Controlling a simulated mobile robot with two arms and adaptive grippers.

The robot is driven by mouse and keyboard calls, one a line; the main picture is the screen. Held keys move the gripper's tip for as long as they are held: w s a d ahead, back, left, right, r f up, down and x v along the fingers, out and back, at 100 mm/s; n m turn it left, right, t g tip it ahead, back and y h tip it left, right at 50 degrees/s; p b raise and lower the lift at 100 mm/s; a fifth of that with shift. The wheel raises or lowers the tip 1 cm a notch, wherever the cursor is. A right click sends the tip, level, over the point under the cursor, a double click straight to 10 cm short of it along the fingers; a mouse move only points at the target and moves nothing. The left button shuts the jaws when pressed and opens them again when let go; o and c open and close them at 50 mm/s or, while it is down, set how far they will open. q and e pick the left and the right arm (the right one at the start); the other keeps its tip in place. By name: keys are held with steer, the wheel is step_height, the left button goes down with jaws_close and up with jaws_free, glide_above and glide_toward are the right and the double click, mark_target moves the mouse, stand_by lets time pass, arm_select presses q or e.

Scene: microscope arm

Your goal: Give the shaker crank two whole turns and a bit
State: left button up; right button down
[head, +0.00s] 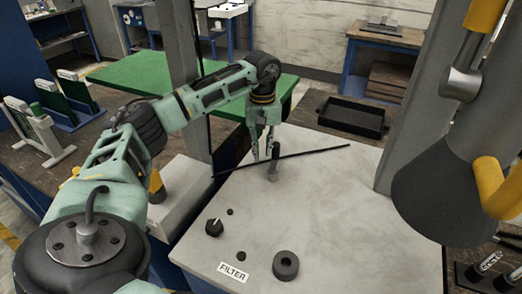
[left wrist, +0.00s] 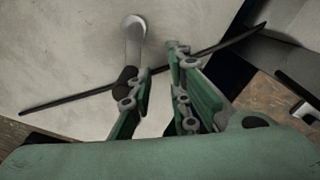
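The shaker crank (head: 273,170) stands on the pale panel top, with a dark upright handle (head: 276,152). In the left wrist view its grey arm (left wrist: 135,38) runs toward the dark handle (left wrist: 126,76). My left gripper (head: 262,157) points down just beside the handle, at its upper left in the head view. In the left wrist view the left gripper (left wrist: 158,72) is open, with a clear gap between its green fingers. The handle is by the left finger's tip, partly hidden by it; I cannot tell whether they touch. My right gripper is in neither view.
A black knob (head: 214,227), a dark ring (head: 285,265) and a FILTER label (head: 233,271) are nearer. A large dark cylinder (head: 440,195) with yellow parts overhangs the right side. The panel's middle is clear.

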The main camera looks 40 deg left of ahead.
arm_select(q)
steer(key=o, duration=0.4)
step_height(320, 180, up, 8)
steer(key=p, duration=0.6)
steer(key=shift+w, duration=0.1)
